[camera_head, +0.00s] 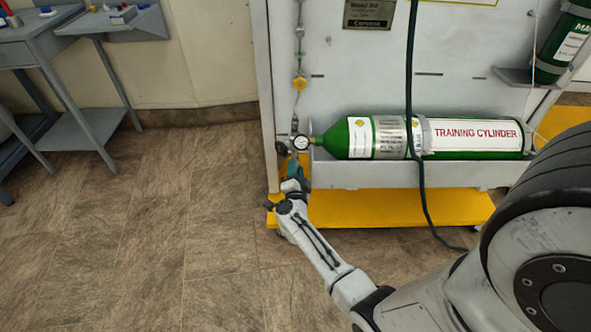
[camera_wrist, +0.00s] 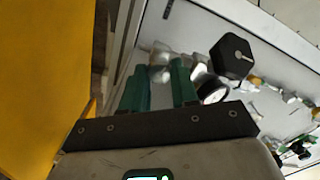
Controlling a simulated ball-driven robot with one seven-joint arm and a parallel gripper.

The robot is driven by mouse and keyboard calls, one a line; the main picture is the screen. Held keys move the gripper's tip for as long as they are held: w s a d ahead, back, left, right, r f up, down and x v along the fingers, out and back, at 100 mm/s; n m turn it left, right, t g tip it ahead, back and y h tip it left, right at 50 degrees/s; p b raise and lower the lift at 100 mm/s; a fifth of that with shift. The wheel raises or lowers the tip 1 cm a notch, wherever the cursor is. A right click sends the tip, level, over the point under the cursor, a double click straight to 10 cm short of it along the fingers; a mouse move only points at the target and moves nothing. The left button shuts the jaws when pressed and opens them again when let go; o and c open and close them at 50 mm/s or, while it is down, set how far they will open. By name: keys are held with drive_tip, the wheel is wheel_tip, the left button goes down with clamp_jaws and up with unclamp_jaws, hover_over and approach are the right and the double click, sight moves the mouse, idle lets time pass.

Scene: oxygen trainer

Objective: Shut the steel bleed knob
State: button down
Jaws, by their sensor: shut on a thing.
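The steel bleed knob (camera_wrist: 160,60) appears as a pale metal piece between the tips of my green fingers in the wrist view. My gripper (camera_wrist: 160,82) is shut on it, with one finger on each side. In the head view my gripper (camera_head: 293,169) reaches up to the fittings just below the round gauge (camera_head: 301,143). The knob itself cannot be made out there behind the fingers. How far the knob is turned cannot be told.
A black hexagonal knob (camera_wrist: 232,57) and the gauge sit close right of my fingers in the wrist view. The green training cylinder (camera_head: 475,136) lies on the panel's shelf. A dark hose (camera_head: 409,90) hangs in front. A yellow base (camera_head: 400,210) is below.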

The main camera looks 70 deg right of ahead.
drive_tip(key=shift+f+m+b, duration=0.2)
drive_tip(key=shift+m+b, duration=0.5)
drive_tip(key=shift+m, duration=3.1)
drive_tip(key=shift+f+m+b, duration=0.15)
drive_tip(key=shift+m+b, duration=0.55)
drive_tip(key=shift+m, duration=3.1)
drive_tip(key=c, duration=0.9)
unclamp_jaws()
drive_tip(key=shift+r, duration=0.1)
drive_tip(key=shift+o, duration=0.2)
drive_tip(key=shift+a, duration=0.1)
drive_tip(key=p+v, duration=0.2)
drive_tip(key=v, duration=0.8)
drive_tip(key=shift+s+a+p, duration=0.2)
drive_tip(key=shift+a+p, duration=0.05)
drive_tip(key=shift+p, duration=0.1)
